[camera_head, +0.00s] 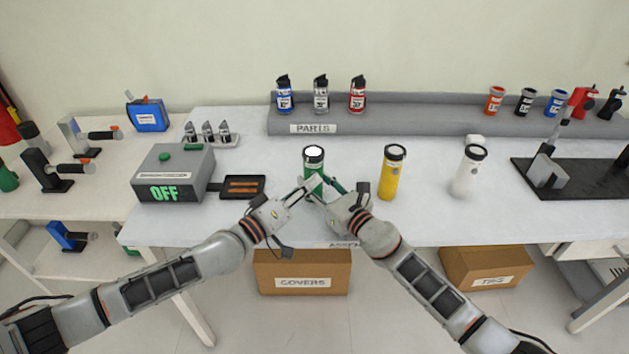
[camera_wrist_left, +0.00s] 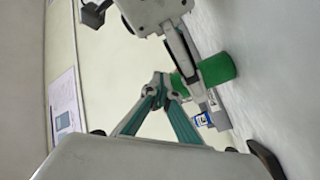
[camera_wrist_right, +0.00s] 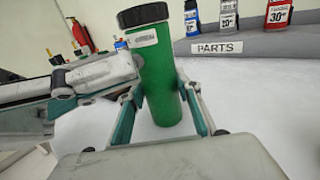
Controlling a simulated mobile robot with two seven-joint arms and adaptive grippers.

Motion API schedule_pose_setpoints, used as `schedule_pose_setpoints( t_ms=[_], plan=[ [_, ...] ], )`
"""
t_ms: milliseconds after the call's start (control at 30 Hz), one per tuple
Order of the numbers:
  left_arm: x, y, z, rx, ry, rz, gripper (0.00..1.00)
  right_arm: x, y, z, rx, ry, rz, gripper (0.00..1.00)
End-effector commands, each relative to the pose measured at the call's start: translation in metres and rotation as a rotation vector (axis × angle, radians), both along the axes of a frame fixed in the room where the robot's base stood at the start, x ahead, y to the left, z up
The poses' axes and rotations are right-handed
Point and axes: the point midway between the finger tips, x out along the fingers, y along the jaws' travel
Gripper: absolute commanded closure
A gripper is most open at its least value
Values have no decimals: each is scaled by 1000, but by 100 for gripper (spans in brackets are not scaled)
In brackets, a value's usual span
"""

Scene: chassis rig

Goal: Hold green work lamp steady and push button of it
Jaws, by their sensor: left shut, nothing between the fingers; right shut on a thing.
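The green work lamp (camera_head: 313,160) stands upright near the front edge of the white table, its pale round lens facing up. My right gripper (camera_head: 323,192) is shut around its body. The right wrist view shows the lamp (camera_wrist_right: 160,75) between the two fingers, with its black cap above. My left gripper (camera_head: 309,186) is shut and empty, its tips close against the lamp's side, touching or nearly so. In the left wrist view the lamp (camera_wrist_left: 216,68) lies partly behind the right gripper.
A yellow lamp (camera_head: 391,173) and a white lamp (camera_head: 467,172) stand to the right. A grey box reading OFF (camera_head: 175,173) and a black tray (camera_head: 257,187) are to the left. The grey PARTS shelf (camera_head: 400,121) runs behind. Table between is clear.

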Motion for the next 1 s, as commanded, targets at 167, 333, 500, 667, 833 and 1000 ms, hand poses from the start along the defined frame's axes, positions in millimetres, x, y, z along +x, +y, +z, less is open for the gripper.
schedule_pose_setpoints(
  t_ms=[167,333,500,667,833,1000],
  plan=[
    [-9,0,0,-1,1,0,100,0,0,0,1,-1,0,96],
    [-11,0,0,0,0,0,100,0,0,0,1,-1,0,96],
    [-11,0,0,0,0,0,100,0,0,0,1,-1,0,96],
    [-20,-1,-1,-2,2,-1,100,0,0,0,1,-1,0,96],
    [-35,0,-1,-1,2,1,100,0,0,0,1,-1,0,96],
    [-51,-2,0,0,0,-1,100,0,0,0,1,-1,0,96]
  ],
)
